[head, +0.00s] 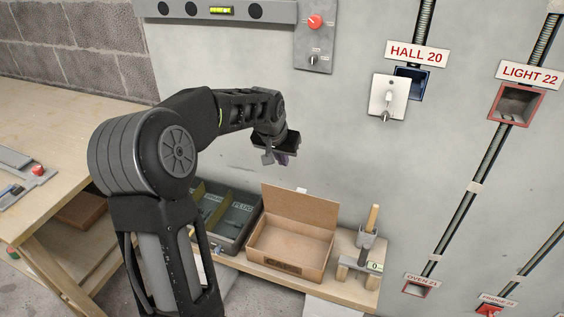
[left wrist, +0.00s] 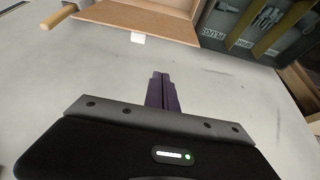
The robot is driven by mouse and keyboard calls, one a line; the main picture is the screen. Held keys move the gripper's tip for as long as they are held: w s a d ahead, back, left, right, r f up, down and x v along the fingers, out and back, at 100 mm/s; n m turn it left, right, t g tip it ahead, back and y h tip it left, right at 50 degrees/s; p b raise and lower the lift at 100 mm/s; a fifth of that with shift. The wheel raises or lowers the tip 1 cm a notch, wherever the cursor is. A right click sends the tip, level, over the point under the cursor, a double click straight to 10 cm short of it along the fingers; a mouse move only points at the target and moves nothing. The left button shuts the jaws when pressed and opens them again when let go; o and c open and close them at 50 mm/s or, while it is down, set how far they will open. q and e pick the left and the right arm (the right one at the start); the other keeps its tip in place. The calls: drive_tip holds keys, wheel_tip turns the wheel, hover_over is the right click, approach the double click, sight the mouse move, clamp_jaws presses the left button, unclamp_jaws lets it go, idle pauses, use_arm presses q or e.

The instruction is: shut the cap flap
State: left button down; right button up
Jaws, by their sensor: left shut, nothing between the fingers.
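An open cardboard box (head: 287,268) stands on the low wooden shelf. Its flap (head: 300,207) is raised and leans back toward the wall, with a small white tab at its top edge. In the left wrist view the flap (left wrist: 140,20) shows at the top, with the tab below it. My left gripper (head: 281,159) is above and behind the flap, near the wall, apart from it. Its fingers (left wrist: 162,92) are shut together with nothing between them. The box looks empty inside. My right gripper is not in view.
A dark divided tray (head: 232,232) with tools stands left of the box. A holder with a wooden handle (head: 372,219) stands to the right. A switch plate (head: 388,97) hangs by the HALL 20 box (head: 411,82). A wooden bench (head: 50,140) is at left.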

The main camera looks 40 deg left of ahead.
use_arm(q)
hover_over(282, 196)
drive_tip(key=w+a, duration=0.2)
drive_tip(key=w, duration=0.2)
wheel_tip(282, 196, down, 8)
drive_tip(key=r, duration=0.1)
drive_tip(key=s, duration=0.1)
drive_tip(key=s+d, duration=0.1)
drive_tip(key=s+f, duration=0.1)
drive_tip(key=shift+s+d+p, duration=0.3)
drive_tip(key=shift+d+p, duration=0.05)
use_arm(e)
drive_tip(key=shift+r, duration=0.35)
